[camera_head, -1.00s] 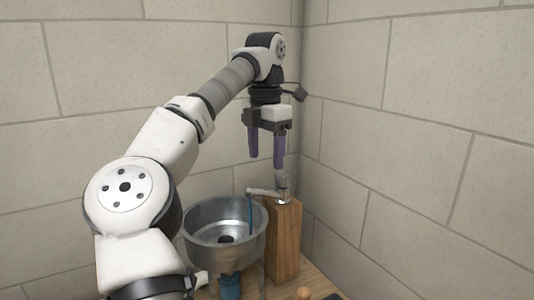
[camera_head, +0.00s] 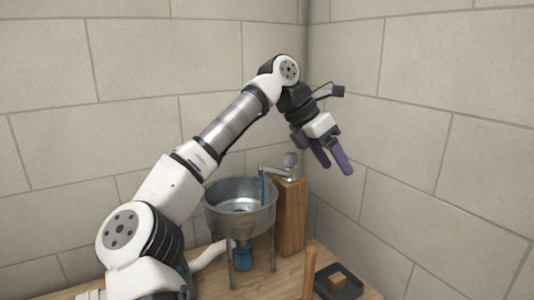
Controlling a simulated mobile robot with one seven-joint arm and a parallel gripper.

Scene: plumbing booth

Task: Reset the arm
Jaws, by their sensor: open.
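My gripper (camera_head: 335,165) is at the end of my raised arm, to the right of and above the faucet. Its two purple fingers are apart with nothing between them, and they point down and to the right. The fingers are clear of the faucet and of the wall behind. My white and grey arm reaches up from the lower left, with its elbow high over the sink side.
A metal sink (camera_head: 240,207) on legs stands on the wooden table (camera_head: 285,288). A faucet (camera_head: 289,168) with blue water-like stream sits on a wooden block (camera_head: 291,215). A black tray (camera_head: 338,283) holds a small wooden block. Stone walls meet behind.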

